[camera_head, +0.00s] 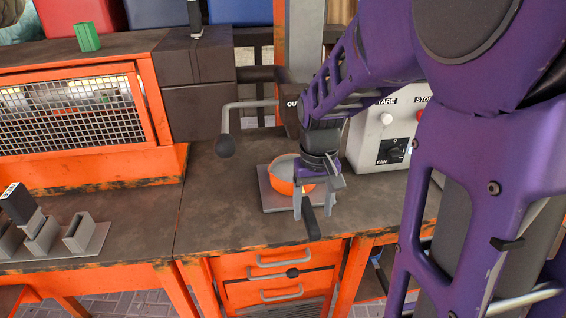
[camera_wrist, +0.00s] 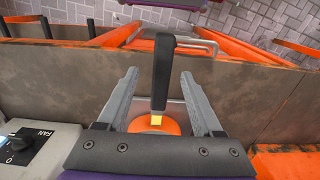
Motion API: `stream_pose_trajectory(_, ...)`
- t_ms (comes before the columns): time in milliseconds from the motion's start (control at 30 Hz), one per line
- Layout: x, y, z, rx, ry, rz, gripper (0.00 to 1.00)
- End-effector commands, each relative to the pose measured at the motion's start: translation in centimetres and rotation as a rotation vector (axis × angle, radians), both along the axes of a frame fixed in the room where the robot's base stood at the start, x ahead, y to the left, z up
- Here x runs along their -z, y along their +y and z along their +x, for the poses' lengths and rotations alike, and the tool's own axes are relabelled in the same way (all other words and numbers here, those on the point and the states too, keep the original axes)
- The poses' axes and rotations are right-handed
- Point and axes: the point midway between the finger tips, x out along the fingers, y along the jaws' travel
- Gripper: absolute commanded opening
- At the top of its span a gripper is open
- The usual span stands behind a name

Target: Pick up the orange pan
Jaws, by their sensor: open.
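The orange pan (camera_head: 283,183) sits on a grey square plate (camera_head: 265,200) on the workbench in the head view. Its black handle (camera_head: 311,218) points toward the bench's front edge. My gripper (camera_head: 313,212) is above the handle, with a finger on each side of it. In the wrist view, the open gripper (camera_wrist: 164,103) has the black handle (camera_wrist: 162,72) between its two grey fingers, with a gap on both sides. Part of the orange pan body (camera_wrist: 165,127) shows there, mostly hidden by the gripper's base.
A control box (camera_head: 385,135) with knobs stands right of the pan. A grey lever (camera_head: 226,140) rises behind it to the left. An orange mesh-fronted cabinet (camera_head: 75,115) and grey holders (camera_head: 50,238) are on the left. The bench top (camera_head: 215,220) left of the plate is clear.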

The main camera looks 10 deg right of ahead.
Motion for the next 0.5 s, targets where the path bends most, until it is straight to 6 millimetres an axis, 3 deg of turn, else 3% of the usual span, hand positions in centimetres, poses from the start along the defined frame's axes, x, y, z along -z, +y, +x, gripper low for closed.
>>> stream_pose_trajectory(300, 4.5, 0.3, 0.2, 0.000, 0.004, 0.000, 0.68)
stream_pose_trajectory(500, 5.1, 0.3, 0.3, 0.000, 0.002, 0.000, 0.68)
